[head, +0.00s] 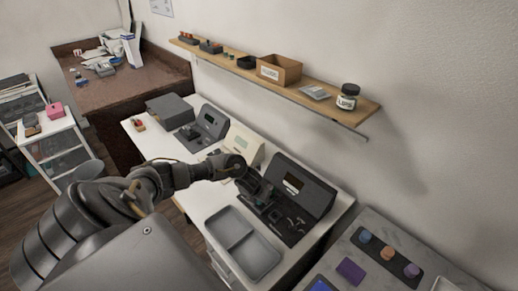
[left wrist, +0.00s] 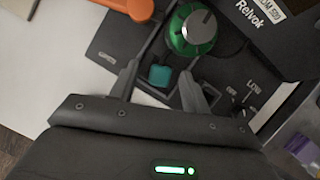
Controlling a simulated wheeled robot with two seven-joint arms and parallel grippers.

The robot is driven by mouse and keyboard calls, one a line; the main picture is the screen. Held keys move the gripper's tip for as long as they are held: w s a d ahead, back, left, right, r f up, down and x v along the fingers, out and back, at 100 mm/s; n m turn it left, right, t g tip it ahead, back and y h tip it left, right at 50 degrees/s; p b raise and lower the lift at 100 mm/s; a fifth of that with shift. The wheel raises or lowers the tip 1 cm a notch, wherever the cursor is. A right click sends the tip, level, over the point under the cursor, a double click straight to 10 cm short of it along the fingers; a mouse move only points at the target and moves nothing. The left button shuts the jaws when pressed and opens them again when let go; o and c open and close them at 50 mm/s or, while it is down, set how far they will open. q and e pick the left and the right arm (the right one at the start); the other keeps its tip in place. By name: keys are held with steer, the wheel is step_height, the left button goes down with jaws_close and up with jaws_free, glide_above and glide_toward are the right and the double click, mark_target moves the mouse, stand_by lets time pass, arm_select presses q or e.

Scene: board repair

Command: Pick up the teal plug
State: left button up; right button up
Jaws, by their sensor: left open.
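The teal plug (left wrist: 160,76) shows in the left wrist view as a small blocky piece at the dark device. My left gripper (left wrist: 159,70) is open, with one finger on each side of the plug. I cannot tell whether either finger touches it. In the head view my left gripper (head: 252,186) is over the front of the dark device (head: 305,186) on the white bench. The plug cannot be made out there. My right gripper is not in view.
A green knob (left wrist: 192,28) sits just beyond the plug, and an orange part (left wrist: 130,8) lies to its left. A wall shelf (head: 345,103) with boxes and a jar hangs above.

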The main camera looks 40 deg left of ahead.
arm_select(q)
jaws_close()
steer(key=shift+r, duration=0.45)
step_height(320, 180, up, 2)
steer(key=shift+r, duration=0.15)
steer(key=s+a+r+b, duration=0.3)
steer(key=s+a+r, duration=0.4)
steer(key=s, duration=0.5)
steer(key=shift+r+b, duration=0.35)
steer(key=shift+r, duration=1.05)
steer(key=shift+s, duration=0.1)
